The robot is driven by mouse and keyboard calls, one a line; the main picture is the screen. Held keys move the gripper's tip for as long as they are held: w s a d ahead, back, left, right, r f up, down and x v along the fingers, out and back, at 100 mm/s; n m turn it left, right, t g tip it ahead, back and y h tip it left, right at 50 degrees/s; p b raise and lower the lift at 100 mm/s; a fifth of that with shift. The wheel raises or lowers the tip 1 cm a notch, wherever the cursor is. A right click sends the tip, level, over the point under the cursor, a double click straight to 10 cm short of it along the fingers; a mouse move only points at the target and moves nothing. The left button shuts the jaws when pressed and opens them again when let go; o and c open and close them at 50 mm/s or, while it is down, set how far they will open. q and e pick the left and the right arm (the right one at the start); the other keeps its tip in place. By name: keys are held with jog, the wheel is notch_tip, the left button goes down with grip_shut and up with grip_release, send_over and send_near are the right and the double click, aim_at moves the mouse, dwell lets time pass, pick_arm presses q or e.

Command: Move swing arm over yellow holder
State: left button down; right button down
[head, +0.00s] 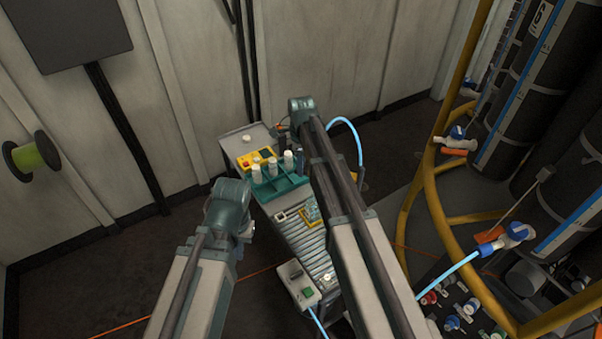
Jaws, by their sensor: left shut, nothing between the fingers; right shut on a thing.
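My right gripper (283,129) is at the far end of the bench, beside the yellow block. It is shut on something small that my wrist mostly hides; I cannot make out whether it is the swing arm. A yellow block (263,154) with a red part sits behind a teal rack (277,188) with several white-capped vials. A small yellow-edged holder (307,218) with a pale blue piece lies on the ribbed bench top, partly hidden by my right arm. My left gripper (243,231) is shut and empty, left of the bench and apart from it.
A light-blue hose (349,126) arcs right of my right wrist. A white box with a green button (298,284) stands at the near end of the ribbed bench (300,240). Yellow railing (433,190) and dark cylinders (535,85) stand at right. Floor at left is clear.

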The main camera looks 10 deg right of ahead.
jog(key=shift+w+d+m, duration=0.35)
jog(key=shift+w+m, duration=0.25)
jog(key=shift+w, duration=0.15)
jog(key=c, duration=0.7)
grip_release()
jog(key=shift+r, duration=0.1)
notch_tip(320, 180, up, 14)
jog(key=p, duration=1.3)
jog(key=shift+f+p, duration=0.2)
jog(key=shift+p, duration=0.2)
